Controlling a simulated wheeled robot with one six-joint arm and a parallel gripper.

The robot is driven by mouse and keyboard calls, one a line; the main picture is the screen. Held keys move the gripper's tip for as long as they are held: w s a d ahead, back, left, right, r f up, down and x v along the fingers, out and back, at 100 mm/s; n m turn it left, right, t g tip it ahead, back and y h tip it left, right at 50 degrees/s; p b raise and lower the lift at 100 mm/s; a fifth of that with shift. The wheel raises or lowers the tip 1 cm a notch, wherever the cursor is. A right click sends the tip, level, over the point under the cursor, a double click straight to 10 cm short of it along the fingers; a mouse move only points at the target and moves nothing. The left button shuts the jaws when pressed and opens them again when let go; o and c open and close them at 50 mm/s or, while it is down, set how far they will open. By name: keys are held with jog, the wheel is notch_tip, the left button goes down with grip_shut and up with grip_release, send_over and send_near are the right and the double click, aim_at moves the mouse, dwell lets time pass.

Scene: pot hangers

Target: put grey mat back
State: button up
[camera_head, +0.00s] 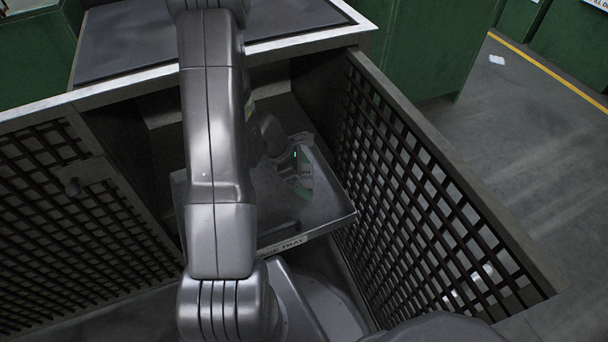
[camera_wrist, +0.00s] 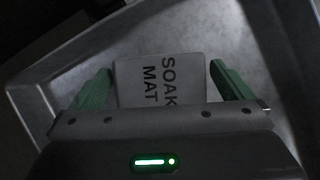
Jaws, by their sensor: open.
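The mat (camera_wrist: 160,82), pale grey and lettered "SOAK MAT", lies in a grey metal tray (camera_wrist: 30,100) in the wrist view. My gripper (camera_wrist: 160,67) is open, with one green finger on each side of the mat. The gripper body hides the mat's near part, and I cannot tell whether the fingers touch it. In the head view the tray (camera_head: 335,217) sits inside an open cabinet, its front label partly covered by my arm. My gripper shows there only partly, low inside the tray, and the mat is hard to make out.
A lattice door (camera_head: 420,190) stands open close to the tray's right. Another lattice panel (camera_head: 75,215) is on the left. A metal-edged counter with a dark top (camera_head: 125,40) lies above the cabinet. Green cabinets (camera_head: 430,45) stand behind. Open floor (camera_head: 530,120) lies to the right.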

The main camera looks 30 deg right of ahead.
jog(key=p+v, duration=0.3)
jog(key=v, duration=0.4)
jog(key=shift+r+p, duration=0.3)
jog(key=shift+p, duration=0.05)
jog(key=shift+a, duration=0.1)
dwell(0.7)
